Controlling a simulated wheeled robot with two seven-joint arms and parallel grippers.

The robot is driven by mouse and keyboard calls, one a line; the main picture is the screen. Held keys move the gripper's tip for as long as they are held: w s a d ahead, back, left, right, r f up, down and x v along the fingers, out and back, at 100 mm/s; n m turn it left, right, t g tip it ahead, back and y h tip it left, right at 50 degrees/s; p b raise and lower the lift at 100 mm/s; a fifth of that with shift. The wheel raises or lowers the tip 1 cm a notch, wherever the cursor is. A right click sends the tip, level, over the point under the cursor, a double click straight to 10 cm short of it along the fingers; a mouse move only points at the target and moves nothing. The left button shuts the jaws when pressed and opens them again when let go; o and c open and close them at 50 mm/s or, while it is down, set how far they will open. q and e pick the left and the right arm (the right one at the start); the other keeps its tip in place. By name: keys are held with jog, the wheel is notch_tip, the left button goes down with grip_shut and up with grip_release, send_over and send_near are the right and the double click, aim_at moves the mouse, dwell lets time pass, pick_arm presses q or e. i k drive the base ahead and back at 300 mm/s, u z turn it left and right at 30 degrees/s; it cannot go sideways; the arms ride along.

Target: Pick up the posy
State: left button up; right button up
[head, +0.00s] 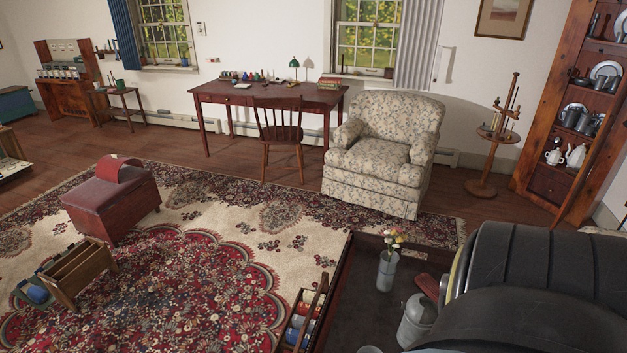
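The posy (394,238) is a small bunch of pale and reddish flowers with green leaves. It stands upright in a grey cylindrical vase (387,271) on a dark table (350,300) at the lower right of the head view. Its stems are hidden inside the vase. Neither of my grippers shows in the head view. A large dark ribbed shape, which seems to be part of my own arm, fills the lower right corner and hides part of the table.
On the same dark table, a grey lidded pewter vessel (416,320) and a red object (428,287) stand right of the vase. A rack of coloured spools (302,318) is at the table's left edge. A floral armchair (382,155) stands behind. Open rug lies to the left.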

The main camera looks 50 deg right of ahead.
aim_at(394, 230)
jog(key=z, duration=0.3)
jog(key=i, duration=1.5)
jog(key=z, duration=1.5)
jog(key=i, duration=0.55)
jog(key=z, duration=0.4)
